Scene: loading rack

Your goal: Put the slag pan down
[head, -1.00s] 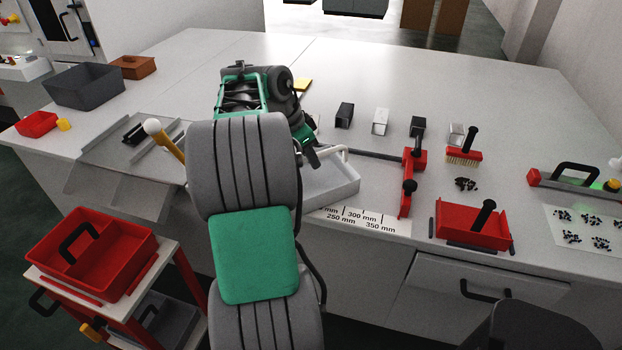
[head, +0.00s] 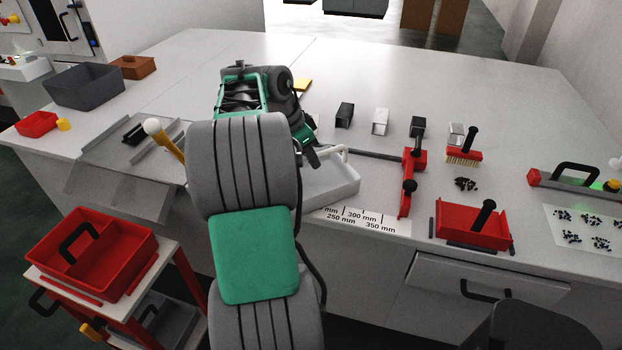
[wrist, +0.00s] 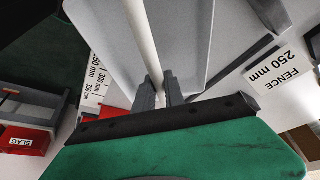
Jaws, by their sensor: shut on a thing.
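The slag pan (head: 335,188), a pale grey tray with a white bar handle, is at the table's front edge, partly hidden behind my arm. In the wrist view the pan (wrist: 195,45) fills the upper middle. My gripper (wrist: 160,92) is shut on its white bar handle; in the head view the gripper (head: 314,158) is mostly hidden by my arm. I cannot tell whether the pan's underside touches the table. A red pan (head: 460,228) with a black handle stands to the right; a red part in the wrist view reads SLAG (wrist: 25,141).
A printed ruler (head: 365,220) lies in front of the pan. A red clamp-like tool (head: 410,180) stands close to its right. A brush (head: 463,154) and dark crumbs (head: 466,184) lie farther right. A sloped grey plate (head: 120,185) is at left. The table's rear is largely clear.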

